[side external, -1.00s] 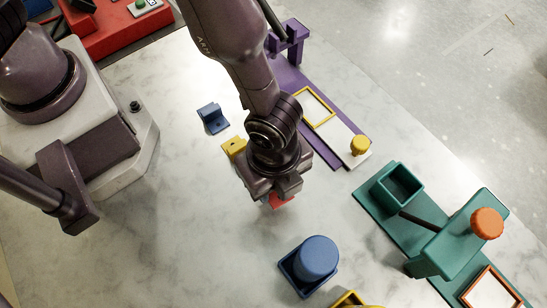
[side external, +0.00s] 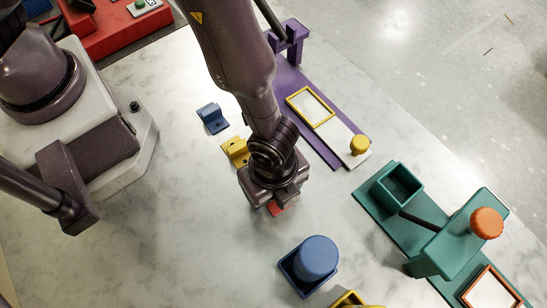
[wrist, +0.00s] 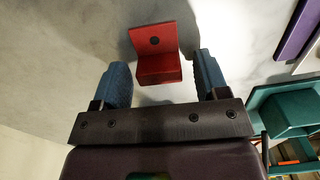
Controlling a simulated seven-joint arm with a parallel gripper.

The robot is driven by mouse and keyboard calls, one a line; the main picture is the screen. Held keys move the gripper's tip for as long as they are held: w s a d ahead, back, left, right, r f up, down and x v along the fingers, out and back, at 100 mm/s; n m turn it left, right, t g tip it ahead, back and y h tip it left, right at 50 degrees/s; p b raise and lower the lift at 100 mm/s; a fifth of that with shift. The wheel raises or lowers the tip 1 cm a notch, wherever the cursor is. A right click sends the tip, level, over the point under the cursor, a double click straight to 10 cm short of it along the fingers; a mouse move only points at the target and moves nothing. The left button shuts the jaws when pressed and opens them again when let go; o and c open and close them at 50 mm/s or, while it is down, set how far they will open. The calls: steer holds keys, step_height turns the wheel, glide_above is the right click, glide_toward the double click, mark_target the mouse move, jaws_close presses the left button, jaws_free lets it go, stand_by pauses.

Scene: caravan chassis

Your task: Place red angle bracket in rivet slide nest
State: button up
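The red angle bracket (wrist: 158,52) lies on the pale marbled table, one flange flat and one raised, with a dark hole in a face. In the wrist view it is just beyond and between my fingertips. My gripper (wrist: 162,66) is open, its two blue-grey fingers apart on either side, with no visible contact. In the side view my gripper (side external: 270,200) hides most of the bracket (side external: 276,208). A purple fixture holds a white slide with a yellow-framed nest (side external: 290,98) and a yellow knob (side external: 359,144). A teal fixture has an orange-framed nest (side external: 467,296). I cannot tell which is the rivet slide.
A blue bracket (side external: 212,118) and a yellow bracket (side external: 235,151) lie left of my gripper. A blue cylinder in a blue tray (side external: 296,279) stands below. The teal fixture (side external: 370,202) with a bin and orange knob (side external: 486,223) is at right. Table lower left is clear.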

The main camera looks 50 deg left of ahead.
step_height(320, 180, up, 13)
steer(key=w+a+r+n+t, duration=0.2)
steer(key=w+a+r+n, duration=0.3)
steer(key=a+r, duration=0.35)
steer(key=s+a+r+n+t, duration=0.1)
steer(key=s+a+r+n, duration=0.2)
steer(key=a+r+n, duration=0.3)
steer(key=s+a+r+n+t, duration=0.2)
steer(key=a+r+n, duration=0.5)
steer(key=a, duration=0.7)
steer(key=shift+s, duration=0.45)
steer(key=shift+s+a+n+t, duration=0.3)
steer(key=shift+s+n, duration=0.1)
steer(key=shift+n, duration=0.1)
steer(key=c, duration=0.4)
steer(key=shift+r, duration=0.1)
steer(key=shift+d, duration=0.1)
